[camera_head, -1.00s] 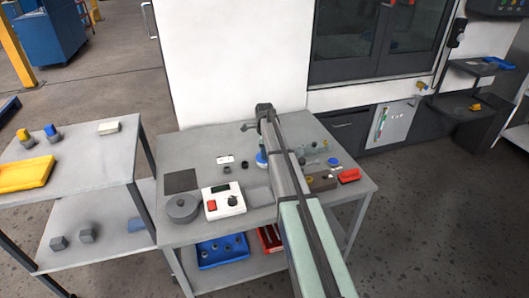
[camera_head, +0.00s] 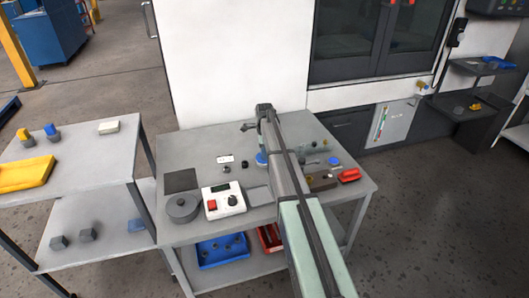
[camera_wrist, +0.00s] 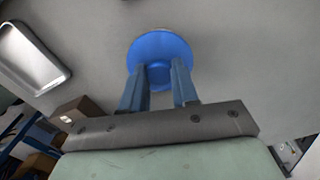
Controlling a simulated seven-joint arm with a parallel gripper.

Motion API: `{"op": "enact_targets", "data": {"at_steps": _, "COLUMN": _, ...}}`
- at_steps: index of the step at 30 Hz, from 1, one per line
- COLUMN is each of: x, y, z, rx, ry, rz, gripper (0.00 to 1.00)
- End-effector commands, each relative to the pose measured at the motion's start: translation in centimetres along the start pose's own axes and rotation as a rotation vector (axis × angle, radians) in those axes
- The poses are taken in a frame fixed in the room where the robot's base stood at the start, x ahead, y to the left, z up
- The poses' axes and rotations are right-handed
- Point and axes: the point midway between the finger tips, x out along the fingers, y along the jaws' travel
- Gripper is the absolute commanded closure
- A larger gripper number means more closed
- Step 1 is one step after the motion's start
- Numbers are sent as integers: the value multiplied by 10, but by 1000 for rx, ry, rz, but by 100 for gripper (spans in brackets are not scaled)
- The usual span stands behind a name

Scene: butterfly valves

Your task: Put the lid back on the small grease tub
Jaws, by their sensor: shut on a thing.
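The round blue lid (camera_wrist: 160,48) shows between and beyond the fingers of my gripper (camera_wrist: 159,88) in the wrist view. My gripper is shut on a small raised blue part at the lid's near side. A thin pale edge shows at the lid's far rim; I cannot tell whether this is the tub beneath it. In the head view the blue lid (camera_head: 262,158) shows just left of my arm, over the middle of the table. The tub itself is not clearly seen, and my arm hides part of that area.
The grey table (camera_head: 185,148) holds a white box with a red button (camera_head: 222,201), a round grey part (camera_head: 183,207), a dark mat (camera_head: 181,181) and a red item (camera_head: 349,175). A metal tray (camera_wrist: 32,60) lies left in the wrist view. Bare tabletop surrounds the lid there.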

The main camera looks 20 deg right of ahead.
Motion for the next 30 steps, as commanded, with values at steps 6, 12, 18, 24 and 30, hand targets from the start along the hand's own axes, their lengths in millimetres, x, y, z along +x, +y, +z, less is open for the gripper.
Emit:
{"op": "enact_targets", "data": {"at_steps": 6, "x": 0, "y": 0, "z": 0, "rx": 0, "ry": 0, "rz": 0, "gripper": 99}}
{"op": "enact_targets", "data": {"at_steps": 12, "x": 0, "y": 0, "z": 0, "rx": 0, "ry": 0, "rz": 0, "gripper": 64}}
{"op": "enact_targets", "data": {"at_steps": 18, "x": 0, "y": 0, "z": 0, "rx": 0, "ry": 0, "rz": 0, "gripper": 45}}
{"op": "enact_targets", "data": {"at_steps": 24, "x": 0, "y": 0, "z": 0, "rx": 0, "ry": 0, "rz": 0, "gripper": 41}}
{"op": "enact_targets", "data": {"at_steps": 30, "x": 0, "y": 0, "z": 0, "rx": 0, "ry": 0, "rz": 0, "gripper": 23}}
